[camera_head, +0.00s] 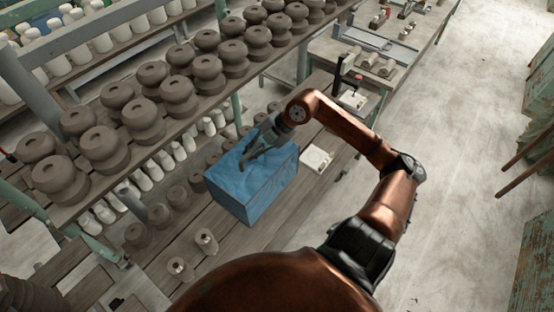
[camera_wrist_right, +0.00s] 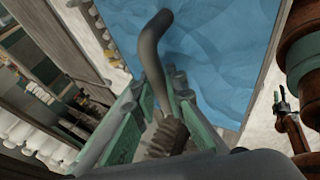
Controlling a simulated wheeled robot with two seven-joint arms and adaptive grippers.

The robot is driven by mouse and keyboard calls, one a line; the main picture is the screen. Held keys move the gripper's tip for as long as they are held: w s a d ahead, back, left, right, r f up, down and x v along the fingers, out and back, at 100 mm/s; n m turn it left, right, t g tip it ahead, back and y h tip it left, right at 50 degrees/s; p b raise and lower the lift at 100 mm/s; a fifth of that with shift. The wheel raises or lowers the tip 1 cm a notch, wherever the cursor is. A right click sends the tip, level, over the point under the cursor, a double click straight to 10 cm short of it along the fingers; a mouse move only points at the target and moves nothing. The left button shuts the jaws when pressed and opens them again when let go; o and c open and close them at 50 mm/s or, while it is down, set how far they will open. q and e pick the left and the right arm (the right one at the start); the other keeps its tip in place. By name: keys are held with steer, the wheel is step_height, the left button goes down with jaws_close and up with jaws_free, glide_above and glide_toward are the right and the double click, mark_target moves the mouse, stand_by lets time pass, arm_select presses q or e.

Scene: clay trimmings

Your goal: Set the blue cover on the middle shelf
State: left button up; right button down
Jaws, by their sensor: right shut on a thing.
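The blue cover (camera_head: 235,185) appears as a box-shaped blue thing on the wooden boards beside the shelf rack. Its crinkled blue surface fills the upper middle of the right wrist view (camera_wrist_right: 220,50). My right gripper (camera_head: 262,143) is over its top. It is shut on a grey curved piece (camera_wrist_right: 150,45), which sticks out past the green fingers over the blue surface. I cannot tell whether this piece touches the cover. The rack's upper shelf (camera_head: 75,208) carries brown clay pots; a lower level holds white and brown pieces. My left gripper is not in view.
Two small pale pieces (camera_head: 206,241) stand on the boards in front of the blue cover. A white square item (camera_head: 316,158) lies to its right. A bench (camera_head: 370,75) with tools stands behind.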

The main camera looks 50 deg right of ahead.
mark_target(254, 160)
step_height(254, 160, down, 5)
steer(key=shift+a+f+p, duration=0.1)
steer(key=shift+p, duration=0.25)
steer(key=shift+f, duration=2.3)
steer(key=c, duration=2)
jaws_free()
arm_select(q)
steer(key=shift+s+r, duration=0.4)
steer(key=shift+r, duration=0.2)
arm_select(e)
steer(key=shift+o, duration=0.2)
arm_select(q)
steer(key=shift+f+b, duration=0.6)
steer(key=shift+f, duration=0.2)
arm_select(e)
steer(key=v, duration=1.2)
